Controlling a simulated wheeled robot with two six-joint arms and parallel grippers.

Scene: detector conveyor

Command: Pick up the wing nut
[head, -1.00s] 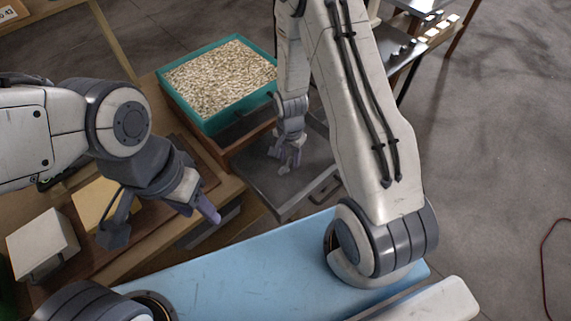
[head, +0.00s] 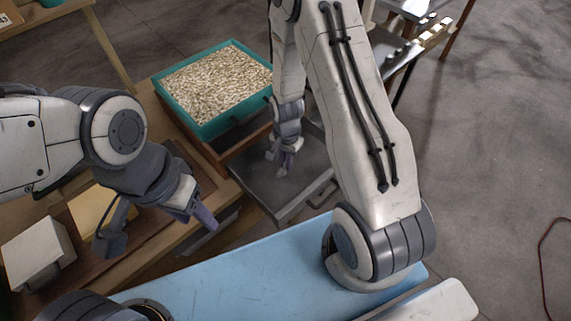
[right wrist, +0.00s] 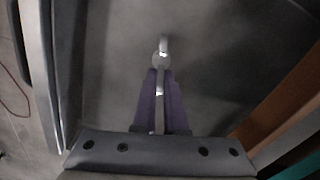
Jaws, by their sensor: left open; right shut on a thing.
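The wing nut (right wrist: 161,60) shows in the right wrist view as a small, shiny metal piece with a rounded middle and a wing pointing up the picture. My right gripper (right wrist: 160,82) is shut on it, its two purple fingers close together on either side. In the head view, my right gripper (head: 284,164) points down over the grey metal tray (head: 258,190); the wing nut is too small to make out there. I cannot tell whether the nut touches the tray. My left gripper (head: 160,230) is open and empty over the wooden bench at left.
A teal bin (head: 205,129) full of pale pellets stands behind the tray. A white box (head: 35,250) and a yellowish block (head: 92,208) sit on the wooden bench near my left gripper. A light blue surface (head: 235,265) lies in front.

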